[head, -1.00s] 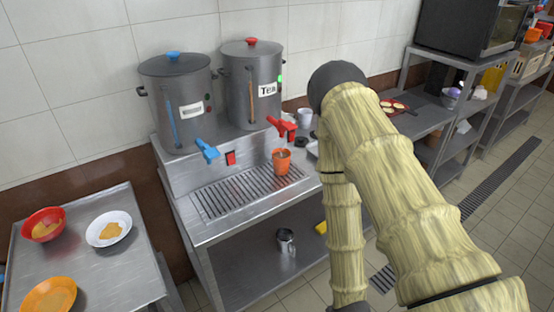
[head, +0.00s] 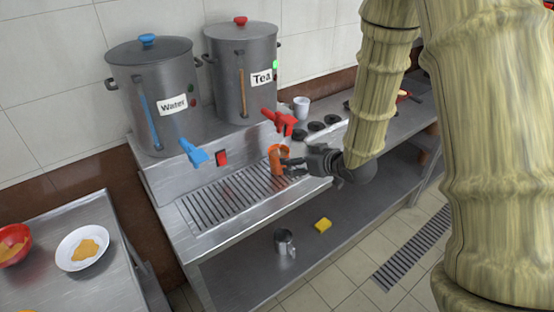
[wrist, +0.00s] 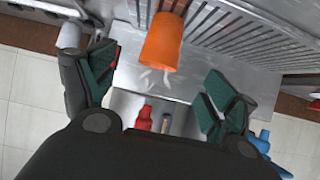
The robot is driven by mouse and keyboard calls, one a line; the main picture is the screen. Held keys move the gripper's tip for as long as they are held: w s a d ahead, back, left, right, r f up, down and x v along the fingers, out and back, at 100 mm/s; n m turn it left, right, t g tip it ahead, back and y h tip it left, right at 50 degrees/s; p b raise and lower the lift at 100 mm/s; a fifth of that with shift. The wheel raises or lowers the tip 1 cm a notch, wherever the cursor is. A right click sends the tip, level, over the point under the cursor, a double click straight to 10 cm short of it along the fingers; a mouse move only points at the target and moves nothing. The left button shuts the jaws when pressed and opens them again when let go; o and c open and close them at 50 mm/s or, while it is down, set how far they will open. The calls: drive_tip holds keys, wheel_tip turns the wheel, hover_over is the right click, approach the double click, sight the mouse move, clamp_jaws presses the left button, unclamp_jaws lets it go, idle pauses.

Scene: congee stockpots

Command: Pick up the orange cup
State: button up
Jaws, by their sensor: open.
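The orange cup (head: 276,160) stands at the right end of the drip grate on the steel counter, below the red tap of the tea pot. My gripper (head: 293,165) is at the cup's right side in the head view, and its fingers partly cover the cup. In the wrist view the orange cup (wrist: 162,42) lies ahead of the gap between my open fingers (wrist: 157,88), with a finger to either side and clear space between. I cannot tell from the head view whether a finger touches the cup.
The water pot (head: 152,95) and tea pot (head: 243,70) stand behind the grate (head: 225,200), with blue tap (head: 194,152) and red tap (head: 279,121) jutting forward. A white cup (head: 301,107) is behind. A metal pitcher (head: 284,242) and yellow sponge (head: 323,225) lie on the lower shelf.

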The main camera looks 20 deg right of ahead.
drive_tip(key=r, duration=0.1)
drive_tip(key=p, duration=0.1)
approach(274, 151)
drive_tip(key=shift+w, duration=0.6)
drive_tip(key=shift+s+a+f+p+x, duration=0.15)
drive_tip(key=shift+p+x, duration=0.2)
drive_tip(key=shift+x, duration=0.65)
drive_tip(key=shift+s+f+p+x, duration=0.1)
drive_tip(key=shift+p+x, duration=0.3)
drive_tip(key=shift+x, duration=0.55)
drive_tip(key=shift+s+a+f+p+x, duration=0.15)
drive_tip(key=shift+p+x, duration=0.2)
drive_tip(key=shift+x, duration=0.65)
drive_tip(key=shift+d, duration=0.1)
drive_tip(key=c, duration=1.4)
drive_tip(key=shift+o, duration=0.2)
drive_tip(key=shift+r, duration=0.15)
